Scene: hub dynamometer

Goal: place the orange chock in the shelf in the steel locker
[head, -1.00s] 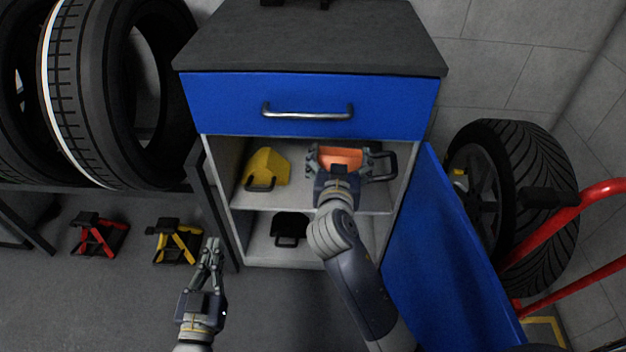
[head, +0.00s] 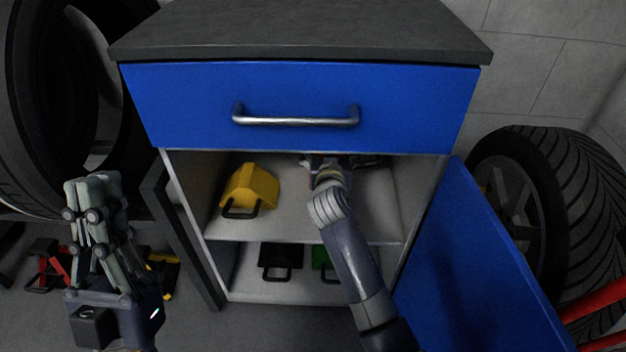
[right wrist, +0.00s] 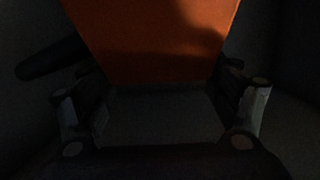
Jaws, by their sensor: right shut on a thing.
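The orange chock (right wrist: 150,42) fills the top of the right wrist view, between the fingers of my right gripper (right wrist: 160,105). In the head view the right gripper (head: 338,162) is inside the locker's upper compartment, right of centre, under the drawer. It is shut on the chock, which the gripper and drawer front hide almost fully there. I cannot tell whether the chock touches the shelf (head: 290,225). The steel locker (head: 300,298) stands open below its blue drawer. My left gripper (head: 93,185) is empty, fingers together, left of the locker.
A yellow chock (head: 250,188) sits at the left of the upper shelf. A black chock (head: 280,257) and a green chock (head: 320,258) are in the lower compartment. The blue door (head: 470,260) hangs open at right, near a tyre (head: 590,190). The upper shelf's right end looks clear.

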